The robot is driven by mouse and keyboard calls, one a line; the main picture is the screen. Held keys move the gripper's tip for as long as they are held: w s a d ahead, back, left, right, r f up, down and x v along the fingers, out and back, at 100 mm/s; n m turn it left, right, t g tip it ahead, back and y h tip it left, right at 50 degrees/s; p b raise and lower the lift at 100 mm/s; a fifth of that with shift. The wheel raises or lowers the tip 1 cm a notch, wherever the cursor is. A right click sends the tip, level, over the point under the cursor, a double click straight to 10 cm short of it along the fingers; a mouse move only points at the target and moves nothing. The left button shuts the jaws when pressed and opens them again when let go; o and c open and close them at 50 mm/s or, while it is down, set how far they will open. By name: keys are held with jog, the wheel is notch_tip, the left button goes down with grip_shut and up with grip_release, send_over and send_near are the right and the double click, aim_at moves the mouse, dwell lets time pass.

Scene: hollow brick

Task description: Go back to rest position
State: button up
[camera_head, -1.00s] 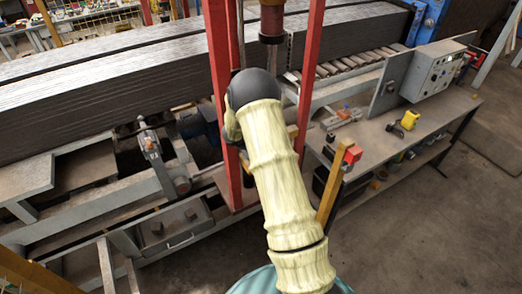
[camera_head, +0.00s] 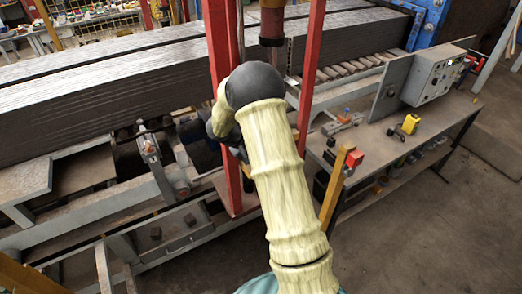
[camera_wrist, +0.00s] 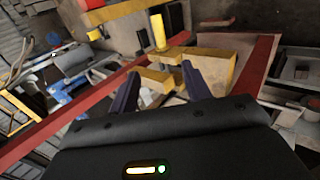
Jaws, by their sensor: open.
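My gripper (camera_wrist: 160,92) shows in the wrist view with its two dark fingers spread apart. A yellow block-like part (camera_wrist: 155,78) shows between and beyond the fingertips; I cannot tell whether anything touches it. No object is seen held. In the head view my pale, sleeved arm reaches up from the bottom toward the red uprights, and its dark joint hides part of them. The gripper itself is hidden there behind the arm.
Red uprights (camera_head: 310,75) stand close around my arm. Long dark stacked slabs (camera_head: 100,100) lie on the machine behind. A bench (camera_head: 385,150) with a control box (camera_head: 432,75) and a yellow item (camera_head: 410,124) stands at right. Floor at lower right is clear.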

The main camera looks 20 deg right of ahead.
dwell(0.3)
jog(key=w+a+r+t+y+b, duration=0.2)
jog(key=w+a+r+t+b, duration=0.15)
jog(key=t, duration=0.25)
jog(key=s+a+t+y+b, duration=0.2)
jog(key=s+a+y+b, duration=0.15)
jog(key=a, duration=0.45)
jog(key=s+a+f+g+y+b, duration=0.1)
jog(key=s+a+f+g+b, duration=0.1)
jog(key=s, duration=1)
jog(key=s+a+f+m+g+y+b, duration=0.1)
jog(key=s+f+g, duration=0.3)
jog(key=s, duration=0.8)
jog(key=shift+a+y+b, duration=0.35)
jog(key=shift+a+b, duration=0.1)
jog(key=shift+b, duration=0.35)
jog(key=shift+w, duration=0.1)
